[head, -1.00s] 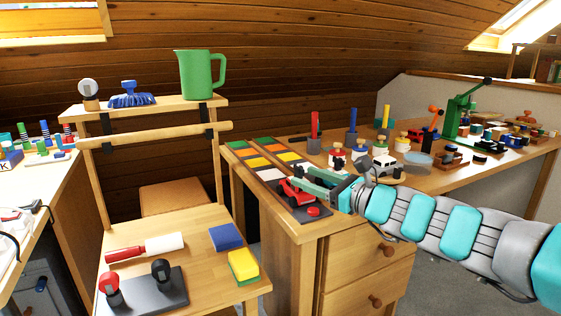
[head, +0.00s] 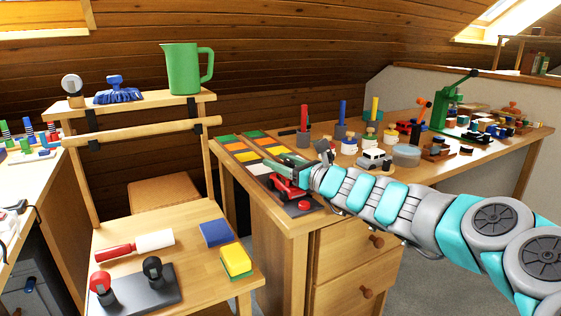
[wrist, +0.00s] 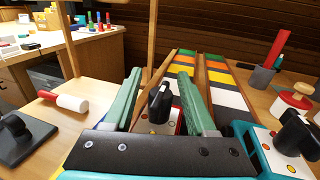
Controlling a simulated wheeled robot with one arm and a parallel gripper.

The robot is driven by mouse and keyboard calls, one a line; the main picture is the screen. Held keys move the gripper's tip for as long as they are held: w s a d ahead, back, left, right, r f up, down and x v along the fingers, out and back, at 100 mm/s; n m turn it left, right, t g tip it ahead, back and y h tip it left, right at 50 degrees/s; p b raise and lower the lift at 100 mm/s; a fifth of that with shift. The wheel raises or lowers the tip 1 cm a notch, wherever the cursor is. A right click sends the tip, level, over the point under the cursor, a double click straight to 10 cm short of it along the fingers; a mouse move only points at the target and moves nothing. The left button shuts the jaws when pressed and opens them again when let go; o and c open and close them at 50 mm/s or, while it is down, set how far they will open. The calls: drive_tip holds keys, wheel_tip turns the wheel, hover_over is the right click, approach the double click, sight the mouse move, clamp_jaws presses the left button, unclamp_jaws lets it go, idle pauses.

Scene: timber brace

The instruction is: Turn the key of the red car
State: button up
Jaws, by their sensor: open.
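The red car (head: 289,189) sits on a dark base near the front left corner of the long workbench in the head view. A red button (head: 304,206) is on the base in front of it. My gripper (head: 276,166) is over the car and partly covers it. In the wrist view its two green fingers (wrist: 160,82) are apart. A black upright grip-like part (wrist: 160,103) shows between them, with a pale dotted surface (wrist: 166,128) below. I cannot tell whether this part is the car's key. Nothing is visibly held.
Coloured strips (head: 246,156) lie behind the car. A second black grip-like part (wrist: 298,132) is close on the right in the wrist view. A lower wooden table (head: 190,262) stands left.

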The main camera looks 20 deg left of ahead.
drive_tip(key=shift+c, duration=0.3)
clamp_jaws()
idle(0.3)
